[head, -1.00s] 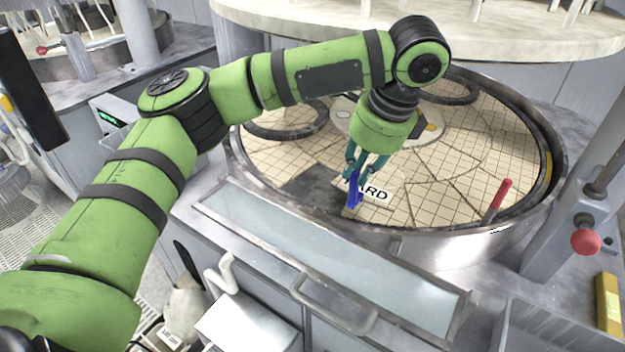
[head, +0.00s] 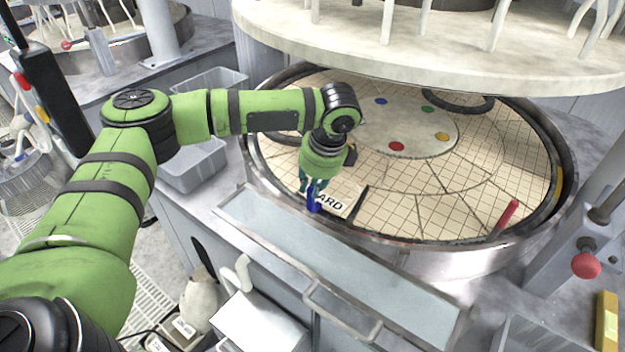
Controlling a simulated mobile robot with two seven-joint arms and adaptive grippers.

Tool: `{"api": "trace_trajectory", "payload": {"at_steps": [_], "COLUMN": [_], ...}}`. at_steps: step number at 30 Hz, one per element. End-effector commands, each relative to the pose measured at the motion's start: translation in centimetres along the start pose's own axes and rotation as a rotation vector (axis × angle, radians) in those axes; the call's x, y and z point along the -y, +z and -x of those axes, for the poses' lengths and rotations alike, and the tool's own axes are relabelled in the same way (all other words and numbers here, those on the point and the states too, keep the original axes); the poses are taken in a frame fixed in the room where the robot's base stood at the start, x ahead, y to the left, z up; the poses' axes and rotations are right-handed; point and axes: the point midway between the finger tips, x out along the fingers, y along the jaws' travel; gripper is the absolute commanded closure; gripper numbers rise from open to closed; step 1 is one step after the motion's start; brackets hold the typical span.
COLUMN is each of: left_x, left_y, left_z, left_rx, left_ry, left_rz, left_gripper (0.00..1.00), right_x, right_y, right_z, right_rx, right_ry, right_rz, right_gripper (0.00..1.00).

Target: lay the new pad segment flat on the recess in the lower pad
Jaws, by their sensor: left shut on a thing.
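The new pad segment (head: 341,196) is a cream piece with black letters reading "ARD", the rest hidden by my left gripper. My left gripper (head: 314,192) is shut on it by a blue part (head: 313,205) at its near left edge. The lower pad (head: 480,195) is a cream gridded disc in a metal basin. The segment is over the dark recess at the pad's near left. A dark strip of the recess (head: 357,204) shows along the segment's right edge. I cannot tell whether the segment touches the recess floor. My right gripper is out of view.
A large pale upper platen (head: 440,50) hangs above the far side. A red-handled tool (head: 508,214) stands at the basin's right rim. A red knob (head: 586,264) is on the right post. A glass-topped cover (head: 340,260) lies in front. A grey bin (head: 190,163) stands left.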

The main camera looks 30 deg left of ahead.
Motion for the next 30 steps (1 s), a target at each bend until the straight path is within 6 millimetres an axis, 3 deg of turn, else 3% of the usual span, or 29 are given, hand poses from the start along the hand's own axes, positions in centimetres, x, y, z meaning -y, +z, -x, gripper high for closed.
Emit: {"api": "trace_trajectory", "payload": {"at_steps": [12, 13, 14, 15, 25, 30], "left_x": [-0.1, -0.1, -0.1, -0.1, 0.0, 0.1], "left_y": [-0.3, -0.3, -0.3, -0.3, -0.2, -0.2], "left_z": [-0.8, -0.8, -0.8, -0.8, -0.6, 0.8], "left_rx": [-0.001, 0.000, 0.000, 0.000, -0.001, -0.003], "left_ry": [-0.001, -0.001, -0.001, -0.001, -0.002, -0.006], "left_rz": [0.001, 0.001, 0.001, 0.001, 0.000, 0.000], "left_gripper": [1.00, 0.73, 0.61, 0.57, 0.57, 0.57], "right_x": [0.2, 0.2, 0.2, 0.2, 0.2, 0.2], "right_y": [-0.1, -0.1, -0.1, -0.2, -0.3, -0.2], "right_z": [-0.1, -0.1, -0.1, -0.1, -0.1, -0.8], "right_rx": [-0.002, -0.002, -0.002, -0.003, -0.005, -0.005], "right_ry": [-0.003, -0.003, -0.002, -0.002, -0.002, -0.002], "right_rz": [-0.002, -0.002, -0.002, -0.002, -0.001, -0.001], "right_gripper": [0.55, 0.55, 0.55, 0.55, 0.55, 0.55]}}
